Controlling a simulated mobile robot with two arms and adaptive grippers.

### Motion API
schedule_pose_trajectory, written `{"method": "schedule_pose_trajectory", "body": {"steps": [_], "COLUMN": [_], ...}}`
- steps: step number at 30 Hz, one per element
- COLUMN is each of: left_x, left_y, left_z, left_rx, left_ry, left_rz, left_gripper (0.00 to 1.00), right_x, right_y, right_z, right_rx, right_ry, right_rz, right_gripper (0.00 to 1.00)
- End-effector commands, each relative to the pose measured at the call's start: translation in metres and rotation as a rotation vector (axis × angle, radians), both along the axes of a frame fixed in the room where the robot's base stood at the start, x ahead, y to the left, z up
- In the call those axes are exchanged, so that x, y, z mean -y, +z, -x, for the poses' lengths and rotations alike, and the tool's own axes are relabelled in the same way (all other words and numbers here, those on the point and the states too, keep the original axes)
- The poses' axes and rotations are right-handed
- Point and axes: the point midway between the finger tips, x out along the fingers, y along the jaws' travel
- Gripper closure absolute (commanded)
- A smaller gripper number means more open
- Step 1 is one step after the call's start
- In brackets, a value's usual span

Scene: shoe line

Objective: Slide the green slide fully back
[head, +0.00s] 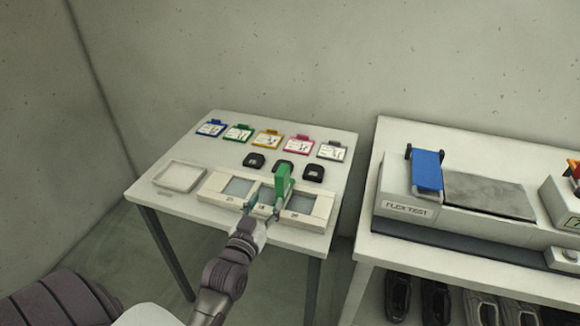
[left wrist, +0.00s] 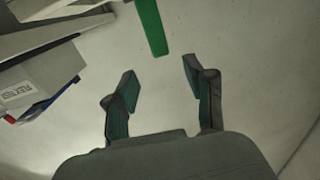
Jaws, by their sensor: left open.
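The green slide (head: 283,182) shows in the head view as an upright green piece at the middle of a white panel (head: 318,220) with several grey windows. In the left wrist view a green bar (left wrist: 150,28), apparently the same slide, comes down from the top edge, ahead of the fingertips and roughly in line with the gap. My left gripper (head: 262,208) is open and empty at the panel's front, just before the slide; its two fingers also show in the left wrist view (left wrist: 161,76). The foot of the slide is partly hidden. My right gripper is out of view.
Behind the slide are several black pads (head: 255,160) and a row of coloured tags (head: 267,140). An empty tray (head: 180,177) lies left of the panel. A second table (head: 365,235) with a flex tester (head: 405,205) stands at the right, beyond a gap.

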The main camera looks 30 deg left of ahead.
Motion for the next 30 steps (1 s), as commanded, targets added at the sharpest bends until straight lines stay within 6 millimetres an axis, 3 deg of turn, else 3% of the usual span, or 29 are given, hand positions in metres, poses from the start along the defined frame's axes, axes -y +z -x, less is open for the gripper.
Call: {"method": "schedule_pose_trajectory", "body": {"steps": [6,16,22,30], "left_x": [-0.01,-0.025,-0.029,-0.029], "left_y": [0.003,0.001,0.0,0.0], "left_z": [-0.044,-0.104,-0.12,-0.122], "left_rx": [0.002,0.0,-0.002,-0.002], "left_ry": [-0.001,-0.001,-0.001,-0.001], "left_rz": [0.001,0.0,0.0,0.0], "left_gripper": [0.46,0.46,0.46,0.46], "right_x": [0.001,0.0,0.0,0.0], "right_y": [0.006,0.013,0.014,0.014], "right_z": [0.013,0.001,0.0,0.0], "right_rx": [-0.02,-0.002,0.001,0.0], "right_ry": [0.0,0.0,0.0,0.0], "right_rz": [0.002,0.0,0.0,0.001], "right_gripper": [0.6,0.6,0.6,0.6]}}
